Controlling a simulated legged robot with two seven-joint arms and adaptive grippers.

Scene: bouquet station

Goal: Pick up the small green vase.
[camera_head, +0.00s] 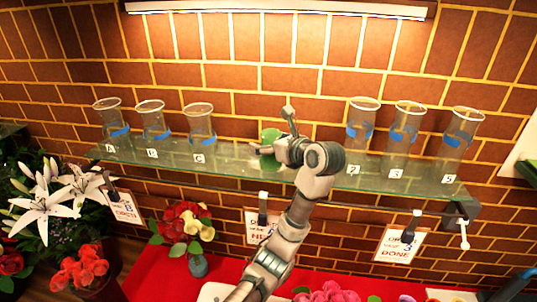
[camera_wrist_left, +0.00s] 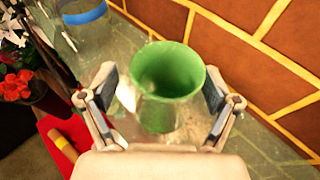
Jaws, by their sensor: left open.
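The small green vase (camera_head: 269,135) stands on the glass shelf (camera_head: 236,160), partly hidden behind my left gripper (camera_head: 273,131). In the left wrist view, the green vase (camera_wrist_left: 168,92) shows its round open rim. It sits between the two spread fingers of my left gripper (camera_wrist_left: 161,90). A gap shows between the vase and each finger near the rim, so the gripper is open and around it without visible grip. My right gripper is not in view.
Three clear vases with blue bands (camera_head: 154,120) stand left on the shelf, and three more (camera_head: 402,128) stand right. A brick wall (camera_head: 240,75) rises behind. Below, a red cloth (camera_head: 160,272) carries a small bouquet (camera_head: 184,224). Hanging signs (camera_head: 399,245) show under the shelf.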

